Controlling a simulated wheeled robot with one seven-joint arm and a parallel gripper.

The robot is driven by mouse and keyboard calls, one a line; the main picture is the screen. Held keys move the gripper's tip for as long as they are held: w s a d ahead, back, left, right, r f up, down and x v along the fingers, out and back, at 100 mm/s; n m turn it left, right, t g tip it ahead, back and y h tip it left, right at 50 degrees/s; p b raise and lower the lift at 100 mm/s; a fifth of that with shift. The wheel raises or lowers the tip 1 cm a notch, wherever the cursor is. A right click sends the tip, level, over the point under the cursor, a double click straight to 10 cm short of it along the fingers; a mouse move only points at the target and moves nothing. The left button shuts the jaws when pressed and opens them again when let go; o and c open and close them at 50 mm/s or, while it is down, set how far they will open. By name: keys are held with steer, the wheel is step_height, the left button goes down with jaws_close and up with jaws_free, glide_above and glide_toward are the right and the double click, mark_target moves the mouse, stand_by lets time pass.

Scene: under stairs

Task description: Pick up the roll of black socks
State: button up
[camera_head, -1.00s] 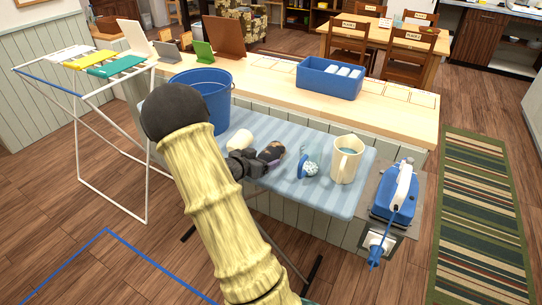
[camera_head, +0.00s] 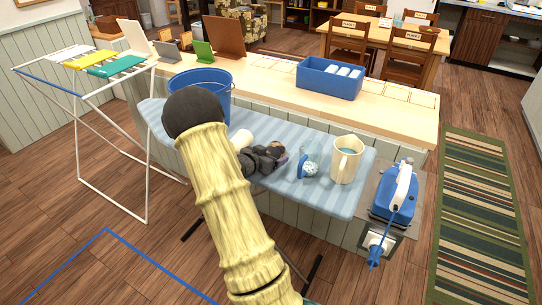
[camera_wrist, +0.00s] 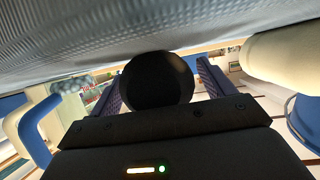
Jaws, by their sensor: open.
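The roll of black socks (camera_wrist: 158,82) shows in the wrist view as a dark round shape. It lies against the blue striped ironing board (camera_wrist: 90,45), which fills the top of that view. My gripper (camera_head: 277,157) is low over the board in the head view. Its two fingers are open, one on each side of the roll in the wrist view; I cannot tell whether they touch it. In the head view my gripper and wrist hide most or all of the roll. A cream roll (camera_head: 241,139) lies beside my wrist and also shows in the wrist view (camera_wrist: 285,55).
A blue-and-white brush (camera_head: 308,168) and a cream jug (camera_head: 345,160) stand right of my gripper. A blue bucket (camera_head: 215,88) is behind my arm. A blue iron (camera_head: 395,200) sits at the board's right end. A wooden counter (camera_head: 270,78) with a blue bin (camera_head: 328,82) runs behind.

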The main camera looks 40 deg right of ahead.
mark_target(270, 149)
steer(key=c, duration=1.1)
steer(key=shift+o, duration=0.2)
step_height(270, 149, up, 10)
steer(key=shift+r+p, duration=0.1)
steer(key=shift+p, duration=0.55)
